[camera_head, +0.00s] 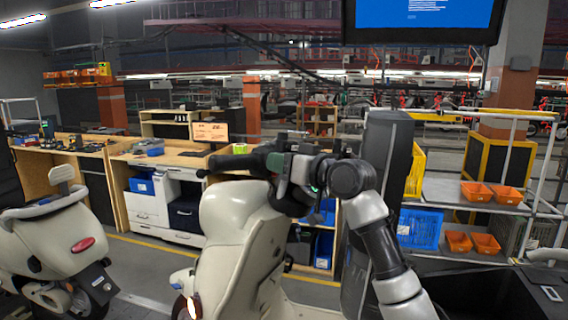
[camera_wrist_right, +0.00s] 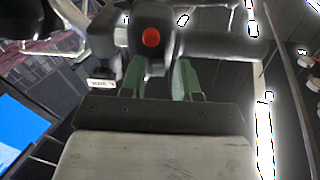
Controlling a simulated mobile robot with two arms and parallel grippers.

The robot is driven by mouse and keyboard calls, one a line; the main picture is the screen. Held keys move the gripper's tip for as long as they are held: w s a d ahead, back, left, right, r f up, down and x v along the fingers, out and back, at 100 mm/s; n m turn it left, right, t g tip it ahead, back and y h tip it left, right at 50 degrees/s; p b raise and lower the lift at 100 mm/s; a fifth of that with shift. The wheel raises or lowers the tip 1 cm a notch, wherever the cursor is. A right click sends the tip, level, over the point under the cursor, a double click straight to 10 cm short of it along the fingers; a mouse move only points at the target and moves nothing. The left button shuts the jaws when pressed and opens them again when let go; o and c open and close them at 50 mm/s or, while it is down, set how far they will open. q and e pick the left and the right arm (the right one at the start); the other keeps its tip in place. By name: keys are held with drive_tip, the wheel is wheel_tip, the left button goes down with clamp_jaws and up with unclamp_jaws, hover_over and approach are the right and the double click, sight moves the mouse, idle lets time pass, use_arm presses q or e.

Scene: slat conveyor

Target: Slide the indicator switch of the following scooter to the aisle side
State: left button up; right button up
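A cream scooter (camera_head: 240,235) stands in front of me in the head view. Its dark handlebar grip (camera_head: 237,163) points left. My right gripper (camera_head: 290,172) is at the handlebar's control cluster. In the right wrist view, the two green fingers (camera_wrist_right: 158,82) stand apart, with a dark switch housing (camera_wrist_right: 151,15) at their tips. The housing carries a round red button (camera_wrist_right: 151,37). I cannot tell whether the fingers touch it. The indicator switch itself cannot be clearly made out. My left gripper is not in view.
Another cream scooter (camera_head: 48,250) stands at the left. Behind are wooden workbenches (camera_head: 130,160) and a white drawer cabinet (camera_head: 155,205). At the right, a rack (camera_head: 455,195) holds orange bins (camera_head: 476,193) and a blue crate (camera_head: 419,228). A screen (camera_head: 420,15) hangs above.

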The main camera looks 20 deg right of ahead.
drive_tip(key=shift+o, duration=0.8)
drive_tip(key=shift+s+a+r, duration=0.1)
drive_tip(key=shift+a, duration=0.05)
drive_tip(key=b+v, duration=0.5)
drive_tip(key=v, duration=0.5)
drive_tip(key=shift+s+b, duration=0.35)
drive_tip(key=shift+b, duration=0.05)
